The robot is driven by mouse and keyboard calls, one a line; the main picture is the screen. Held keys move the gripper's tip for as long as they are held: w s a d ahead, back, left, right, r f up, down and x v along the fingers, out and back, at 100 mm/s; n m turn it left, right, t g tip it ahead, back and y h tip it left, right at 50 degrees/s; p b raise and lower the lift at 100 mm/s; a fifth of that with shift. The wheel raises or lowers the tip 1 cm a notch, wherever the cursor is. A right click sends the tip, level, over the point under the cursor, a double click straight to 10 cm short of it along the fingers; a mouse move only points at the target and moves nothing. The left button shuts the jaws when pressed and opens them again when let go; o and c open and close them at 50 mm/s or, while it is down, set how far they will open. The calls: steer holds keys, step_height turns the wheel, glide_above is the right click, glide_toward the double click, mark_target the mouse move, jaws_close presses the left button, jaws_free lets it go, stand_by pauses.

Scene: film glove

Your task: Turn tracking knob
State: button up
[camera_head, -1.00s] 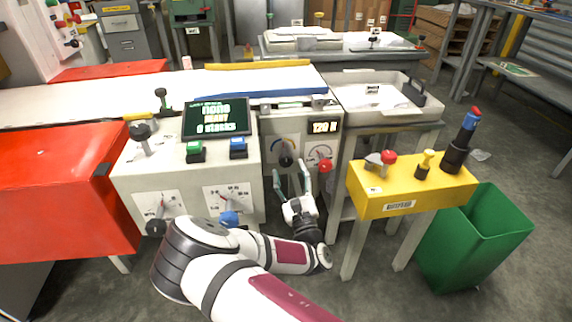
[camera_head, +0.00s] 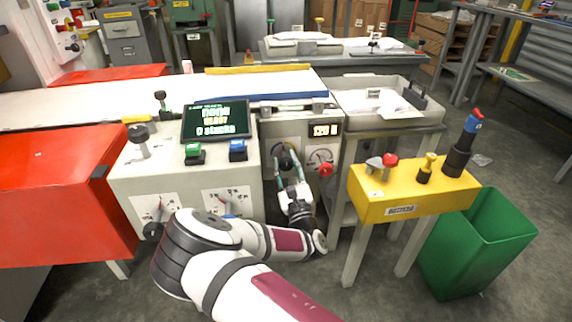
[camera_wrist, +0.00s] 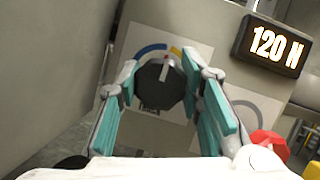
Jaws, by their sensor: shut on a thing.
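The black tracking knob (camera_wrist: 158,90) sits on a white dial plate with a blue arc at its upper left and a yellow patch at its upper right. Its pale pointer mark is near the top, tilted slightly right. My gripper (camera_wrist: 160,72) has its teal-padded fingers on either side of the knob and is shut on it. In the head view, my gripper (camera_head: 288,164) reaches up to the knob (camera_head: 287,162) on the machine's front panel. The fingers cover part of the knob there.
A red knob (camera_head: 325,169) is close to the right of my gripper, by a second dial. A lit display (camera_head: 325,130) reading 120 N is above. A yellow control box (camera_head: 372,207) and green bin (camera_head: 465,250) stand to the right; a grey console (camera_head: 130,180) is left.

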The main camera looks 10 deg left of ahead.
steer(key=shift+r+p, duration=0.1)
steer(key=shift+p, duration=0.3)
steer(key=n+y+p, duration=0.1)
steer(key=n+p, duration=0.1)
steer(key=p, duration=0.1)
steer(key=shift+r+n+g, duration=0.1)
steer(key=shift+n+g, duration=0.2)
steer(key=n+g+y+p, duration=0.1)
steer(key=n+p, duration=0.2)
steer(key=o, duration=1.2)
steer(key=shift+f, duration=0.2)
steer(key=shift+c, duration=0.2)
